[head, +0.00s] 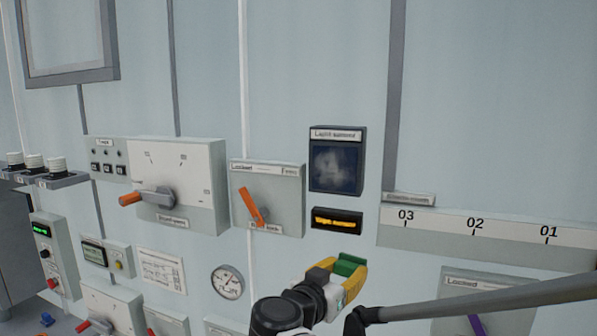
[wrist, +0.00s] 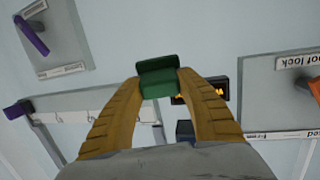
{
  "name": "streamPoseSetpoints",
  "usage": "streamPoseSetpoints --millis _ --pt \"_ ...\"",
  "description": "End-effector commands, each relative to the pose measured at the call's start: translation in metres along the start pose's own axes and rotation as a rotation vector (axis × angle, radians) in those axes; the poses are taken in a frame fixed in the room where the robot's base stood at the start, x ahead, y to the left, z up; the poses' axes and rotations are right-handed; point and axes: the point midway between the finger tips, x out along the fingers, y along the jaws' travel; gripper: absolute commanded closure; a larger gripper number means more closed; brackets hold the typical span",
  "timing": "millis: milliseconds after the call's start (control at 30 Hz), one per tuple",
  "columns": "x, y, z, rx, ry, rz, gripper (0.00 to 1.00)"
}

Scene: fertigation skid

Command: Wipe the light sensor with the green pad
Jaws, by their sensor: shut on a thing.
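The light sensor (head: 335,165) is a dark framed box on the wall in the head view, with a pale cloudy smudge on its dark blue window. My gripper (head: 347,272) is below it and slightly right, apart from it in the picture. Its yellow fingers are shut on the green pad (head: 349,264). In the wrist view my gripper (wrist: 158,82) holds the green pad (wrist: 158,76) between its fingertips. A small dark blue part, likely the light sensor (wrist: 184,130), shows between the fingers, mostly hidden by my gripper.
An amber-lit display (head: 336,220) sits just under the sensor. A panel with an orange handle (head: 252,206) is to the left, and a larger orange-tipped switch (head: 150,196) stands farther left. A numbered rail (head: 480,236) runs along the right. A purple handle (head: 476,324) is below it.

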Motion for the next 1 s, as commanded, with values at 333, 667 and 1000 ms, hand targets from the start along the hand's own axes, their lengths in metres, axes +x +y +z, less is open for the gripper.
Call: streamPoseSetpoints --millis 333,667,1000 --pt "-0.081 -0.068 -0.156 -0.008 0.245 -0.154 0.81" --pt "-0.090 -0.082 -0.179 -0.006 0.285 -0.198 0.81" --pt "-0.054 -0.088 -0.184 -0.007 0.284 -0.197 0.81"
